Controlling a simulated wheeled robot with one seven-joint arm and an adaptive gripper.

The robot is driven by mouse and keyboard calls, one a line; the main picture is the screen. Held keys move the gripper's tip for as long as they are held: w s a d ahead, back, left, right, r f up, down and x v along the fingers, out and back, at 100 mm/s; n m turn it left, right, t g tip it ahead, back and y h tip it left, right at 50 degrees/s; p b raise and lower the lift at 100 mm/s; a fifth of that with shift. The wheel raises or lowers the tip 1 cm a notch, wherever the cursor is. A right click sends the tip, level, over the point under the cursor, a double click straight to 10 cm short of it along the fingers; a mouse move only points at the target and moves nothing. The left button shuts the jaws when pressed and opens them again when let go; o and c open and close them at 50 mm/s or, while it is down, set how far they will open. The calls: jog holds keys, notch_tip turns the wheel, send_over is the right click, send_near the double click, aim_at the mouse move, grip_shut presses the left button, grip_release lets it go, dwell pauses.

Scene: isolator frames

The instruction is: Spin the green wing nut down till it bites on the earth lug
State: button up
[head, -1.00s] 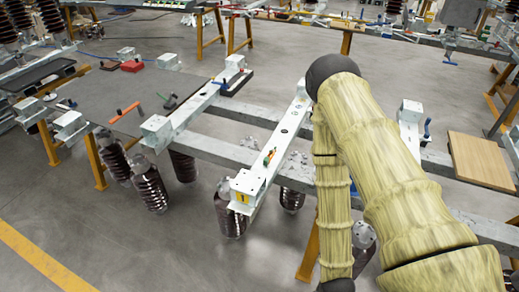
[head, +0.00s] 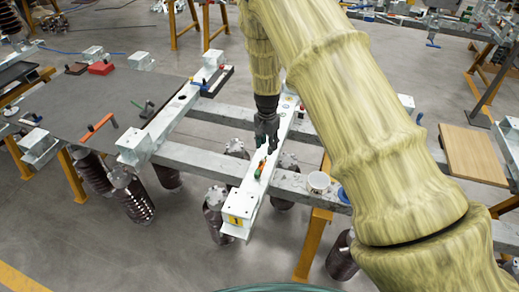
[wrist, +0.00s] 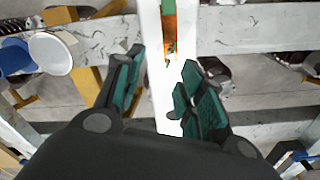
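My gripper (head: 267,146) hangs over the white beam, pointing down. In the wrist view its two dark green-padded fingers (wrist: 160,82) stand apart on either side of the beam, with nothing between them. An orange strip (wrist: 169,24), which looks like the earth lug, lies along the beam just beyond the fingertips. A small green piece (wrist: 171,46), possibly the wing nut, shows at its near end; its shape is too small to tell. A larger green part (wrist: 168,7) meets the strip at the picture's top edge. In the head view the green-and-orange group (head: 260,167) sits just below the gripper.
A yellow label (head: 236,220) marks the beam's near end. A grey mat (head: 80,95) with tools lies left; a wooden board (head: 473,155) lies right.

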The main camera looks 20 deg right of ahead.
aim_at(263, 160)
jog(key=shift+w+a+f+p, duration=0.25)
jog(key=shift+f+p, duration=0.45)
jog(key=shift+f, duration=0.75)
jog(key=shift+w+f+p, duration=0.35)
jog(key=shift+f+p, duration=0.3)
jog(key=shift+f, duration=0.85)
jog(key=shift+w+a+f+p, duration=0.25)
jog(key=shift+f+p, duration=0.45)
jog(key=shift+f, duration=0.75)
jog(key=shift+d, duration=0.1)
grip_shut()
